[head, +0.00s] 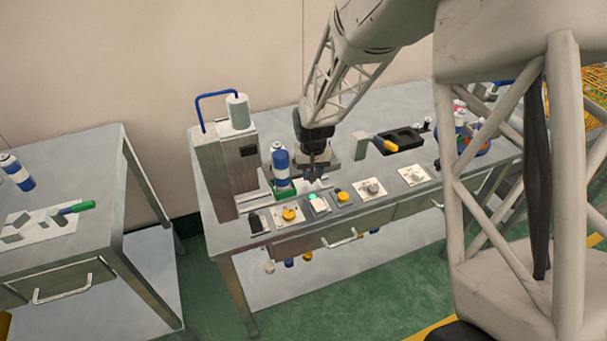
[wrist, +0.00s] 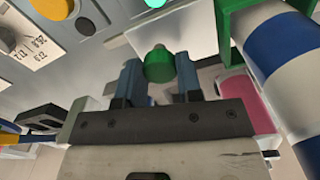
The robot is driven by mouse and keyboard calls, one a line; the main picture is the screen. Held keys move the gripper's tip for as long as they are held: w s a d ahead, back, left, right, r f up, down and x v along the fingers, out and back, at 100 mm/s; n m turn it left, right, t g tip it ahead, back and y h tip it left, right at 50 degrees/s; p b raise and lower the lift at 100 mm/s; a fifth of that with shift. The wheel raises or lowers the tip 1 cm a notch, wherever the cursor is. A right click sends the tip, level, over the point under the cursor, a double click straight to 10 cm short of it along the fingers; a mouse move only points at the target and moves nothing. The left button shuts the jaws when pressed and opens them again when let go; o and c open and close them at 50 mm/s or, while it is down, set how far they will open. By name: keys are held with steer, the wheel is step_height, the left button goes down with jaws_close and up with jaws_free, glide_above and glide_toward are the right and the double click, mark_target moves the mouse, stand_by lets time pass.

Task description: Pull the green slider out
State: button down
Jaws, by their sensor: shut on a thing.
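The green slider (head: 285,190) is at the front of the crimping machine, with a blue and white can (head: 281,166) standing upright on it. In the wrist view the green slider (wrist: 226,22) shows at the upper right, beside the banded can (wrist: 280,45). My gripper (head: 314,176) is just to the right of the slider, low over the bench. In the wrist view my gripper (wrist: 159,78) has its two fingers closed around a round green knob (wrist: 159,63). The link between knob and slider is hidden.
The grey machine (head: 225,160) with a white cylinder on top stands left of the slider. Control buttons, including a lit green one (head: 318,203) and a yellow knob (head: 289,214), lie along the front edge. A black tray (head: 402,139) sits to the right.

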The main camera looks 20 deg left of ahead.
steer(key=shift+w+d, duration=1.2)
steer(key=shift+w, duration=0.1)
steer(key=c, duration=0.8)
jaws_free()
steer(key=shift+d, duration=0.1)
steer(key=shift+r, duration=0.15)
steer(key=shift+r, duration=3.8)
